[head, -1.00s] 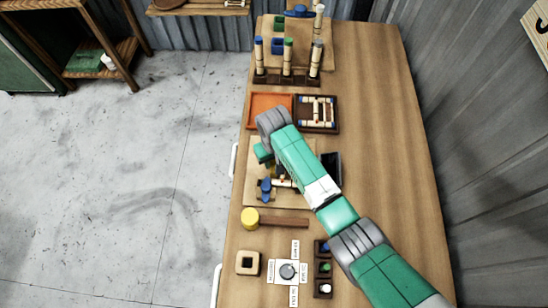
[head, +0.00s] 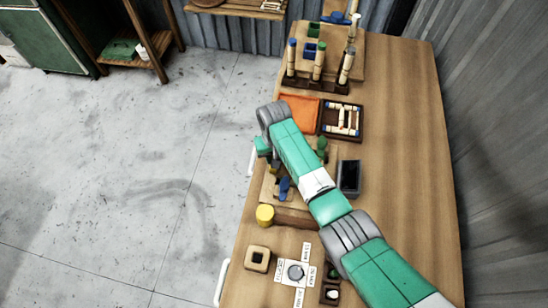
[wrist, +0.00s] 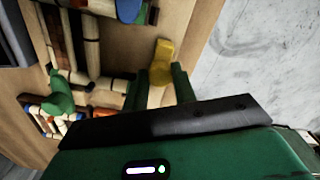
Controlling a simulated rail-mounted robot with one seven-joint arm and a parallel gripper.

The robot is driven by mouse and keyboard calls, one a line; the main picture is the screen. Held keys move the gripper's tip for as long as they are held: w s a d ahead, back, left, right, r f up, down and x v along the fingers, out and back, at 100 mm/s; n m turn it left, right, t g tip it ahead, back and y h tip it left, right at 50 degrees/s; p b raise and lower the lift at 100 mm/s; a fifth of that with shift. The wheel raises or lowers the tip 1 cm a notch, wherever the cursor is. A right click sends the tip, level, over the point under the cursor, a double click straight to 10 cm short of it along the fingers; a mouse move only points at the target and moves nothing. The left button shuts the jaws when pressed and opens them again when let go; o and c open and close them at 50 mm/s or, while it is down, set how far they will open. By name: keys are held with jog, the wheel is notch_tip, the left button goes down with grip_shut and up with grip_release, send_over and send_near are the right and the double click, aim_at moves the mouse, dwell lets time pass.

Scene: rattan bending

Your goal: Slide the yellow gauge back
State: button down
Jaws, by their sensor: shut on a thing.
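The yellow gauge (wrist: 164,50) shows in the wrist view, between the two green fingers of my gripper (wrist: 160,88). Beside the gauge in the wrist view are pale rattan rods (wrist: 90,45) in a dark fixture, a blue knob (wrist: 128,10) and a green knob (wrist: 62,95).
A yellow-headed mallet (head: 265,215) lies in front of the board. A black tray (head: 349,178) stands right of it. An orange tray (head: 298,113) and a rattan frame tray (head: 342,120) lie behind. The bench's right side is clear.

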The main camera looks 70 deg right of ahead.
jog(key=c, duration=1.4)
grip_release()
jog(key=shift+w, duration=0.15)
jog(key=shift+o, duration=1.4)
jog(key=shift+w+a, duration=0.1)
jog(key=shift+w, duration=0.05)
notch_tip(320, 180, up, 8)
jog(key=shift+f+p, duration=0.1)
jog(key=shift+p, duration=0.5)
